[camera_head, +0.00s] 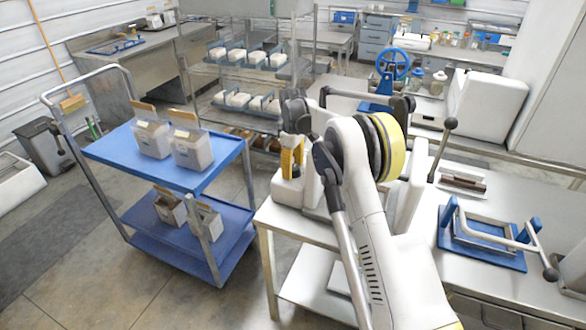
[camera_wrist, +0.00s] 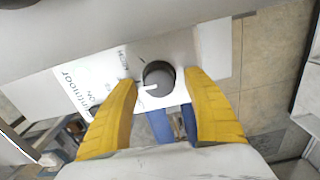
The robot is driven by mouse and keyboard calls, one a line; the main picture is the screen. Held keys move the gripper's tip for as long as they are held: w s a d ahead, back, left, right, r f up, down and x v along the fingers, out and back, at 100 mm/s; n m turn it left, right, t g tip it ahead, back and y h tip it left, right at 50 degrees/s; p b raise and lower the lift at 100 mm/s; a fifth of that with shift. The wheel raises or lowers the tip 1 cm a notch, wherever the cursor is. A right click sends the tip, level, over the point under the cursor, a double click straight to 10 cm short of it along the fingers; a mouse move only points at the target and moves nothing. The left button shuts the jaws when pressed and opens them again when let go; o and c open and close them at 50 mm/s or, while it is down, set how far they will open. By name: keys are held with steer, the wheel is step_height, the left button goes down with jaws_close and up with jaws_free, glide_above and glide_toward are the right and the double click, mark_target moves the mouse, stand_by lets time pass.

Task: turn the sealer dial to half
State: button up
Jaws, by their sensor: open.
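The sealer dial (camera_wrist: 160,75) is a dark grey round knob with a white pointer mark towards its lower left in the wrist view. It sits on a white panel (camera_wrist: 207,50) with printed lettering, partly cut off or too small to read. My gripper (camera_wrist: 159,80) is open, with one yellow finger on each side of the dial. Gaps show between the fingertips and the knob, and I cannot tell their depth. In the head view my gripper (camera_head: 291,158) is over the white sealer body at the table's left end.
A blue cart (camera_head: 115,150) with several cartons stands left of the table. A blue-based press (camera_head: 482,254) with a long handle lies on the steel table (camera_head: 475,280) at right. A lever with a black knob (camera_head: 450,123) rises beside my arm.

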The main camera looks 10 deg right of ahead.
mark_target(293, 168)
steer(key=shift+r, duration=0.1)
step_height(293, 168, up, 12)
stand_by(0.4)
steer(key=s+r+m+t+b, duration=0.35)
steer(key=s+r, duration=0.65)
steer(key=s, duration=0.5)
steer(key=s+f+m+t+b, duration=0.1)
steer(key=s+f, duration=0.4)
steer(key=s, duration=0.8)
steer(key=s+f+m+t+b, duration=0.1)
steer(key=s+f+m, duration=0.4)
steer(key=s, duration=0.9)
steer(key=shift+s+f+t, duration=0.15)
steer(key=shift+f+t, duration=0.25)
steer(key=shift+t, duration=0.45)
